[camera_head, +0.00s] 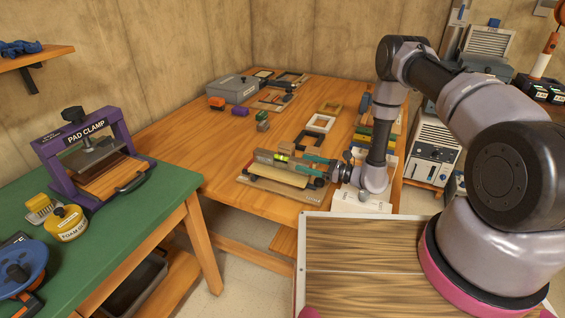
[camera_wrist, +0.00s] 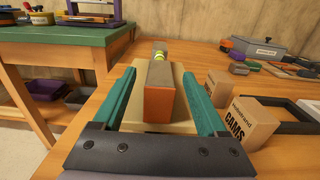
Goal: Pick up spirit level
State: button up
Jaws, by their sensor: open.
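The spirit level (camera_head: 272,157) is a long grey bar with a yellow-green vial, lying on a cream-coloured block near the front edge of the wooden table. In the wrist view, the spirit level (camera_wrist: 158,105) points away from me with its orange end cap nearest. My gripper (camera_wrist: 158,72) is open, with one teal finger on each side of the level and a visible gap to each. In the head view, my gripper (camera_head: 306,162) reaches in from the right at the level's right end.
Cardboard boxes (camera_wrist: 250,124) stand close to the right finger. A white frame (camera_head: 320,123) and a grey case (camera_head: 233,90) lie farther back on the wooden table (camera_head: 185,125). A green table (camera_head: 120,235) with a purple pad clamp (camera_head: 75,150) stands at left.

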aim_at(291, 159)
jog(key=shift+x, duration=2.95)
grip_shut()
